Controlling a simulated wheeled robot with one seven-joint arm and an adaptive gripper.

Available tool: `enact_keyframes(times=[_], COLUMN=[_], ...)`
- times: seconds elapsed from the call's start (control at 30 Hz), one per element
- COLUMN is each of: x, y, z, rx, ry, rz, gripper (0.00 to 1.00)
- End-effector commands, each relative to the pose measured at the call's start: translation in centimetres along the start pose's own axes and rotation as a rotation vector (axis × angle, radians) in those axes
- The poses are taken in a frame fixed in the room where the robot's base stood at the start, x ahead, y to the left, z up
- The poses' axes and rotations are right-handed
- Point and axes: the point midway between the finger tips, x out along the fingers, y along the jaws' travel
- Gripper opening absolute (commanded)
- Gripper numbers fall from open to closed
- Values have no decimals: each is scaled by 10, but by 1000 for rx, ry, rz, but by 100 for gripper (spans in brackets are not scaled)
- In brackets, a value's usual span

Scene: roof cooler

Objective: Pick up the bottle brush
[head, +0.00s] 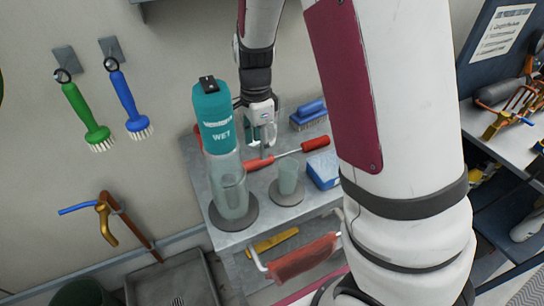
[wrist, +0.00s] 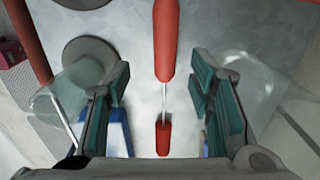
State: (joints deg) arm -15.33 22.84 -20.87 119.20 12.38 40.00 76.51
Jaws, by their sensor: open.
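A red tool with a thin metal shaft, which looks like the bottle brush (head: 316,143), lies on the grey metal table. In the wrist view the brush (wrist: 166,45) runs up and down the picture, with a long red part at the top and a short red cylinder lower down. My gripper (head: 262,142) is open and points down over the table. In the wrist view its teal-padded fingers (wrist: 163,92) stand apart on either side of the shaft, with nothing between them held. Its exact height above the brush is hard to tell.
A clear bottle with a teal top (head: 213,115) and a clear cup (head: 288,178) stand on grey discs near the gripper. A blue box (head: 323,170) and a blue scrub brush (head: 308,115) are on the table. Green (head: 83,112) and blue (head: 128,100) brushes hang on the wall.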

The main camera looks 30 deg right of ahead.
Motion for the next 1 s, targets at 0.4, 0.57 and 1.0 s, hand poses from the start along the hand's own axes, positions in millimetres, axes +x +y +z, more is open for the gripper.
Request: enact_keyframes(times=[0.4, 0.57, 1.0], x=[42, 61, 66], y=[-6, -7, -7], z=[0, 0, 0], rx=[-1, 0, -2], ry=[0, 0, 0], rz=[4, 2, -1], gripper=[48, 48, 24])
